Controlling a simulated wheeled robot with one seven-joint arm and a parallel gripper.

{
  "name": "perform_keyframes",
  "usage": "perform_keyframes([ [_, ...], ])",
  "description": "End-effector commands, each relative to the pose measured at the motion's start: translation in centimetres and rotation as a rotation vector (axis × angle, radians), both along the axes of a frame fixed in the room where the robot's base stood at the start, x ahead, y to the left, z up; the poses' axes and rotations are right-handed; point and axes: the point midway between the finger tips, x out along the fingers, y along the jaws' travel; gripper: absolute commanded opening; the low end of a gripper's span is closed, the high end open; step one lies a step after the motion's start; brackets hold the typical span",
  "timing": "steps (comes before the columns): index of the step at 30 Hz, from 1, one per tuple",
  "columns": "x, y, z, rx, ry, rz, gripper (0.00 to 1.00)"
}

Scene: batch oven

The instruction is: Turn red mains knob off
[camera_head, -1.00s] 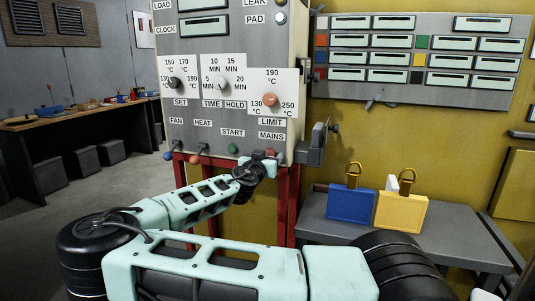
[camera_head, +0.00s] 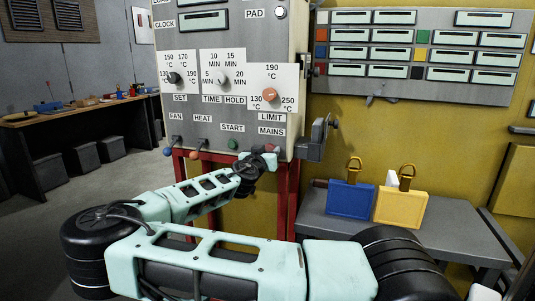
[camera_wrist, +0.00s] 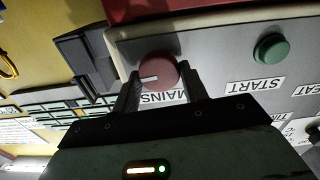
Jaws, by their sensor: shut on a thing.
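The red mains knob (camera_wrist: 160,70) is in the wrist view, on the grey panel beside the upside-down MAINS label (camera_wrist: 160,97). A pale line on its face runs toward the left of that picture. My gripper (camera_wrist: 159,80) is shut on the knob, with one dark finger on each side of it. In the head view, my gripper (camera_head: 268,160) is at the lower right of the oven panel (camera_head: 215,120), below the MAINS label (camera_head: 271,131). The arm's end hides most of the knob there.
The green START button (camera_wrist: 271,48) is beside the knob. A dark latch bracket (camera_head: 315,140) juts from the panel's right side. Orange limit dial (camera_head: 270,95) is above.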

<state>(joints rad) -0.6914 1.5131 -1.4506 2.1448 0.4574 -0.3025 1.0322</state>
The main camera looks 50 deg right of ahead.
Motion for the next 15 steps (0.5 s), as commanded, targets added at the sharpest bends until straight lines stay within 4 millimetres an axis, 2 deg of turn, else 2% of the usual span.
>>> perform_keyframes([
  [15, 0.19, 0.12, -0.22, -0.168, 0.403, 0.0, 0.21],
])
